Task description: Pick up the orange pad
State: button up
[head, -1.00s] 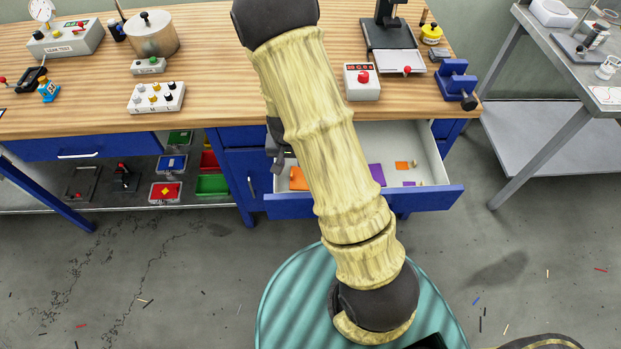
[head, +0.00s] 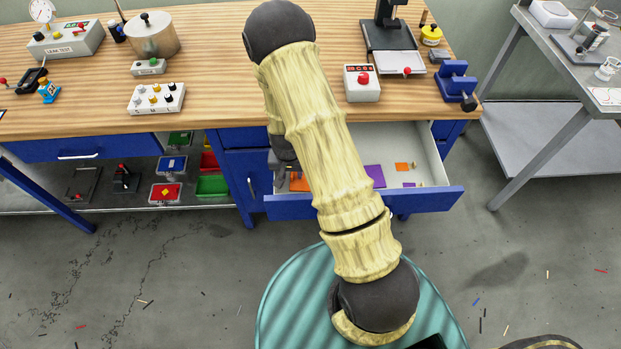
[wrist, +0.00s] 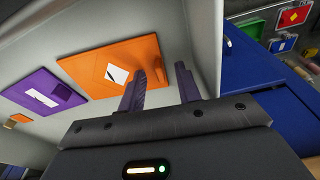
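The orange pad (wrist: 108,72) lies flat in the open drawer. In the head view the orange pad (head: 299,183) shows only in part beside my arm. In the head view my gripper (head: 283,160) is at the drawer's left side.
A purple pad (wrist: 44,92) with a raised block lies beside the orange one. The drawer (head: 440,200) also holds a small orange piece (head: 403,166) and a small purple piece. The drawer wall is close to the right finger. The wooden bench top (head: 220,90) overhangs behind.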

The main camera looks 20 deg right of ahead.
jog(key=shift+f, duration=0.15)
jog(key=shift+c, duration=0.2)
grip_shut()
dwell(0.3)
notch_tip(320, 180, up, 10)
dwell(0.5)
dwell(0.4)
